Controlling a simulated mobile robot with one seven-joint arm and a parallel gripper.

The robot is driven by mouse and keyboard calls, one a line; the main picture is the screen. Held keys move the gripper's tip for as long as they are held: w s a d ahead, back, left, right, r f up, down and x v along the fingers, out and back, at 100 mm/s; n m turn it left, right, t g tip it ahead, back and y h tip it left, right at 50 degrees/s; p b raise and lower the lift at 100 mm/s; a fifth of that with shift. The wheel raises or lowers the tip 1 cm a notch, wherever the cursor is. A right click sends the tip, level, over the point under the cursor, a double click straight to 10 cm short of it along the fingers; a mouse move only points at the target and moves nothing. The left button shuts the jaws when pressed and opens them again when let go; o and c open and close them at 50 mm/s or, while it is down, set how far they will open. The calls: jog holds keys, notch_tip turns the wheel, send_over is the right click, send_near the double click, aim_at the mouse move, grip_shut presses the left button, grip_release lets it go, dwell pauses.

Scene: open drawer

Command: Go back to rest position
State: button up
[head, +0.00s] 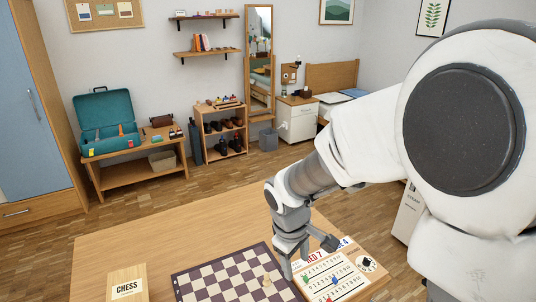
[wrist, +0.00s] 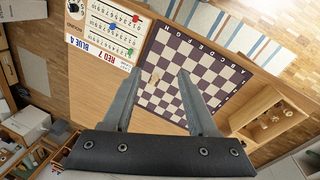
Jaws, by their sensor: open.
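My gripper (head: 308,252) is above the table (head: 140,243), over the gap between the chessboard (head: 217,273) and the score board (head: 350,285). In the wrist view its two fingers (wrist: 158,95) are spread apart with nothing held between them. The score board, with rows of numbers and coloured pegs, lies right of the chessboard, partly behind my gripper in the head view.
A wooden box marked CHESS (head: 127,285) lies at the front left of the table; in the wrist view an open wooden box (wrist: 268,115) holds small pieces.

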jog(key=s+d+r+m+t, duration=0.1)
jog(key=s+d+r+m, duration=0.1)
jog(key=s+r, duration=0.3)
jog(key=s+d+r+m+t+y, duration=0.1)
jog(key=s+d+r+m, duration=0.2)
jog(key=s+r+m, duration=0.1)
jog(key=s+d+r+m+t, duration=0.1)
jog(key=s+d+r+m, duration=0.1)
jog(key=s+r, duration=0.4)
jog(key=shift+s+d+r+m+t+y, duration=0.3)
jog(key=shift+d+m+t, duration=0.1)
jog(key=shift+m, duration=0.3)
jog(key=shift+w+a, duration=0.1)
jog(key=shift+w, duration=0.05)
